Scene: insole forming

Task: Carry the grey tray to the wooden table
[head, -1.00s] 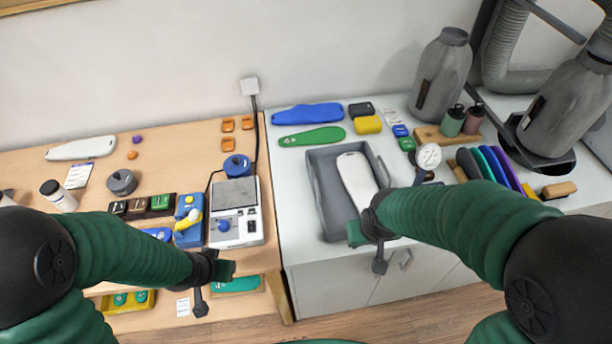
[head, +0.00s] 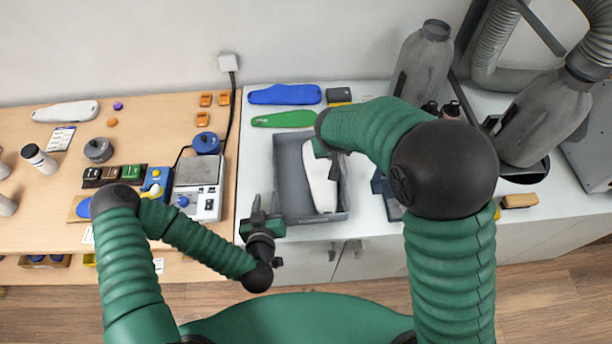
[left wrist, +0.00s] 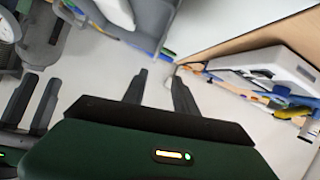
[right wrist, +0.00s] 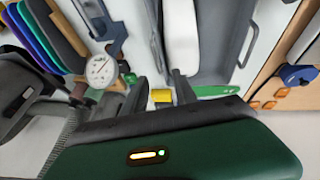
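The grey tray (head: 290,170) lies on the white counter and holds a white insole shape (head: 320,185). The tray also shows at the top of the left wrist view (left wrist: 157,18) and the right wrist view (right wrist: 215,45). My left gripper (head: 262,210) is open and empty beside the tray's front left corner; its fingers stand apart in its wrist view (left wrist: 158,88). My right gripper (head: 322,148) is over the tray's far right part in the head view. Its fingers (right wrist: 160,85) are apart with nothing held. The wooden table (head: 150,115) is left of the counter.
A blue insole (head: 285,95) and a green insole (head: 284,118) lie behind the tray. A scale (head: 198,185) stands near the table's right edge, with a cable behind it. Grey bottles (head: 422,62) stand at the right. The table's middle back has free room.

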